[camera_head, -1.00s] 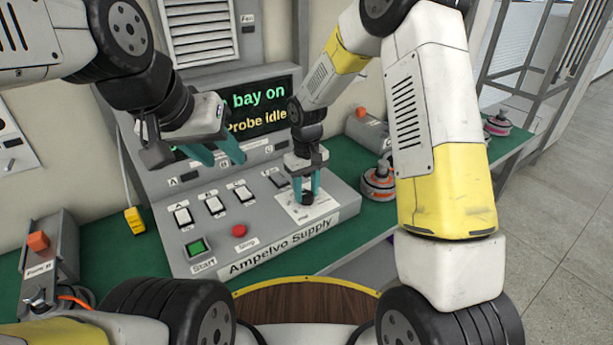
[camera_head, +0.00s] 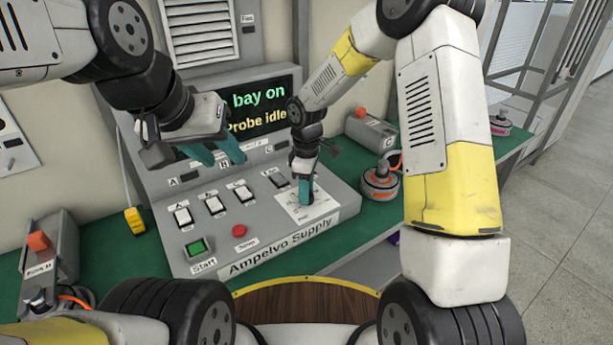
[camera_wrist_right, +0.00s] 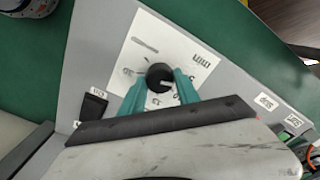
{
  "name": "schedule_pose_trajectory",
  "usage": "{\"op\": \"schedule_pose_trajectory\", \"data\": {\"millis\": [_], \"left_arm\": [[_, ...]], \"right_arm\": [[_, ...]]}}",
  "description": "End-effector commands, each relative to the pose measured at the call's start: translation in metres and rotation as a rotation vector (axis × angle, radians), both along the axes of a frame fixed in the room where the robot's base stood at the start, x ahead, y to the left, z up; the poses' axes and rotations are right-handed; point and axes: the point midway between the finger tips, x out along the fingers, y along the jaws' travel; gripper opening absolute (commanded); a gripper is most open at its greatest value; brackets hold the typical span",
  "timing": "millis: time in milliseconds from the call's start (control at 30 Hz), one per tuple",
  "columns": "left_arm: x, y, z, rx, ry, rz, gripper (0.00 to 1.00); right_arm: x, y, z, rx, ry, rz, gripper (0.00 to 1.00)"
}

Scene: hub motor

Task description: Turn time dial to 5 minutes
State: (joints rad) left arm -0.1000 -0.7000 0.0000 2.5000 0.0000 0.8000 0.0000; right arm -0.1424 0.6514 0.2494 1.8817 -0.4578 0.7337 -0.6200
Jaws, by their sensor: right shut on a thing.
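The time dial (camera_wrist_right: 160,77) is a round black knob with a pale pointer mark, set on a white label plate (camera_wrist_right: 200,62) marked "min". In the right wrist view the teal fingers of my right gripper (camera_wrist_right: 160,90) are shut on the dial, one on each side. In the head view my right gripper (camera_head: 306,192) reaches down onto the white plate (camera_head: 318,208) at the right of the Ampelvo Supply panel, and its fingers mostly hide the dial. My left gripper (camera_head: 218,153) hangs in front of the screen, its teal fingers apart and empty.
The panel (camera_head: 290,246) carries several white switches (camera_head: 214,205), a red button (camera_head: 239,230) and a green Start button (camera_head: 197,247). The screen (camera_head: 262,105) reads "bay on" and "Probe idle". A hub motor (camera_head: 380,184) sits on the green bench to the right.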

Motion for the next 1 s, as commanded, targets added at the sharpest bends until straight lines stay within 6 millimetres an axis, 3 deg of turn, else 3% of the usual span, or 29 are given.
{"op": "schedule_pose_trajectory", "data": {"millis": [667,700,800,1000], "left_arm": [[0.0000,0.0000,0.0000,0.000,0.000,0.000,0.40],[0.0000,0.0000,0.0000,0.000,0.000,0.000,0.40],[0.0000,0.0000,0.0000,0.000,0.000,0.000,0.40],[0.0000,0.0000,0.0000,0.000,0.000,0.000,0.40]], "right_arm": [[0.0009,-0.0003,0.0005,-0.001,-0.003,0.066,0.00],[0.0010,-0.0002,0.0005,-0.001,-0.003,0.066,0.42],[0.0008,-0.0003,0.0004,0.000,-0.002,0.065,0.60],[0.0004,-0.0002,0.0002,0.000,-0.001,0.064,0.60]]}}
